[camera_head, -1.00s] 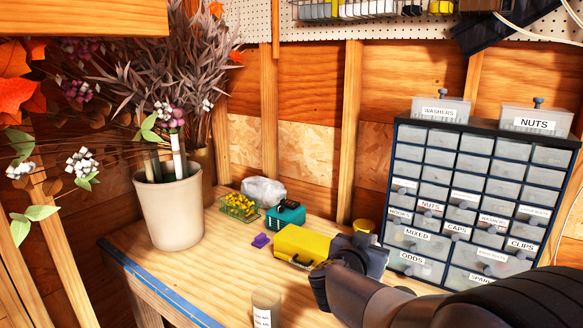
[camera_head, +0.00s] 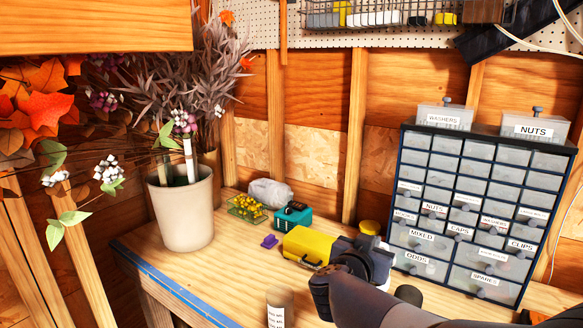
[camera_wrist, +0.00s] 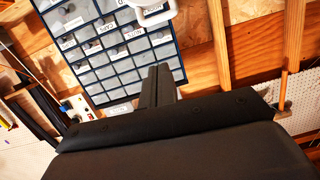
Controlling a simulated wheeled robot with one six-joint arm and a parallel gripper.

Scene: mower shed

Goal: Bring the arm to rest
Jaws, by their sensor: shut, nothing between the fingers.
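My gripper (camera_head: 372,250) is at the end of my dark arm, which comes in from the lower right. It is above the bench, in front of the lower left of the drawer cabinet (camera_head: 478,210). In the wrist view the dark fingers (camera_wrist: 160,84) are together with nothing held, and the cabinet (camera_wrist: 110,45) shows behind them. In the head view the fingertips are hard to make out against the wrist. Part of the yellow case (camera_head: 307,243) is close to the left of the gripper; I cannot tell whether they touch.
The wooden bench (camera_head: 225,268) holds a planter (camera_head: 184,215), a teal box (camera_head: 292,215), a purple piece (camera_head: 269,241), a wire basket (camera_head: 246,209) and a labelled jar (camera_head: 279,308). Labelled bins (camera_head: 534,127) stand on the cabinet. The bench's front left is clear.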

